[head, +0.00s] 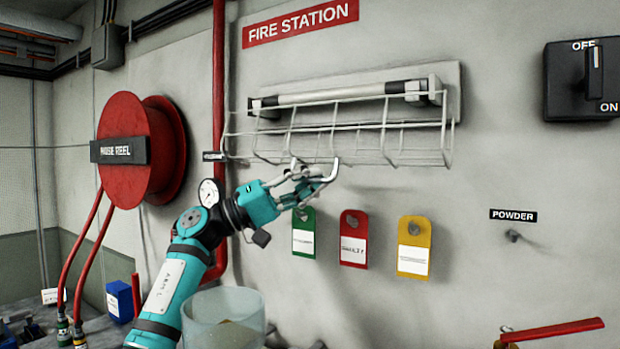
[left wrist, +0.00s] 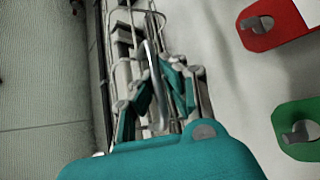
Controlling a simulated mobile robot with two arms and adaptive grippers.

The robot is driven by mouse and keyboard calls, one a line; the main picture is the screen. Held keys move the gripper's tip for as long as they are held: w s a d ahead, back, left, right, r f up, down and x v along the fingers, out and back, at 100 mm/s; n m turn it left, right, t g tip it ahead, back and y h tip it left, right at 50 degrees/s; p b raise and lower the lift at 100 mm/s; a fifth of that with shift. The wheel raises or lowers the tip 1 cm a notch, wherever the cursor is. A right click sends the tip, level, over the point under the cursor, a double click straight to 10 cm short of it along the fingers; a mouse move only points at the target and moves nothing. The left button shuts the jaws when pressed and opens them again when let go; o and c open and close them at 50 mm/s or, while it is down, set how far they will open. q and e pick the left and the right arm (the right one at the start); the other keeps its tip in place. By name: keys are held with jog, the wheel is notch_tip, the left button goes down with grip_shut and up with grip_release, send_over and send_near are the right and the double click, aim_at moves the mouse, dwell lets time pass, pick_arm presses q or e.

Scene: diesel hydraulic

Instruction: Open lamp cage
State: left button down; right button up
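The lamp cage (head: 386,135), a pale wire frame, is on the wall under the FIRE STATION sign. It stands out from the wall in front of and below the tube lamp (head: 345,93). My left gripper (head: 318,176) is at the cage's lower edge, near its middle, with its fingers pointing up and right. In the left wrist view the cage wires (left wrist: 140,14) run up beyond the fingers, and a bright curved metal piece (left wrist: 152,80) passes between them. I cannot tell whether the fingers are closed on it. My right gripper is out of view.
Green (head: 304,234), red (head: 354,240) and yellow (head: 413,248) tags hang on hooks below the cage. A red pipe (head: 219,100) and a hose reel (head: 140,148) are to the left. A clear container (head: 222,322) stands below my arm. The wall to the right has a switch (head: 582,80).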

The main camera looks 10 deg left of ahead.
pick_arm(q)
jog(key=shift+d+f, duration=0.15)
jog(key=shift+f, duration=0.25)
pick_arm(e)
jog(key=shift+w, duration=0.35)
pick_arm(q)
jog(key=c, duration=2)
grip_release()
jog(key=shift+o, duration=1.3)
jog(key=shift+s+r, duration=0.1)
jog(key=shift+o, duration=0.3)
jog(key=shift+s+a+r, duration=0.15)
jog(key=shift+a, duration=0.2)
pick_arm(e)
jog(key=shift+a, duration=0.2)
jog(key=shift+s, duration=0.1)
pick_arm(q)
jog(key=shift+a+f, duration=0.2)
jog(key=shift+a, duration=0.1)
jog(key=v, duration=1.1)
jog(key=shift+s+a, duration=0.2)
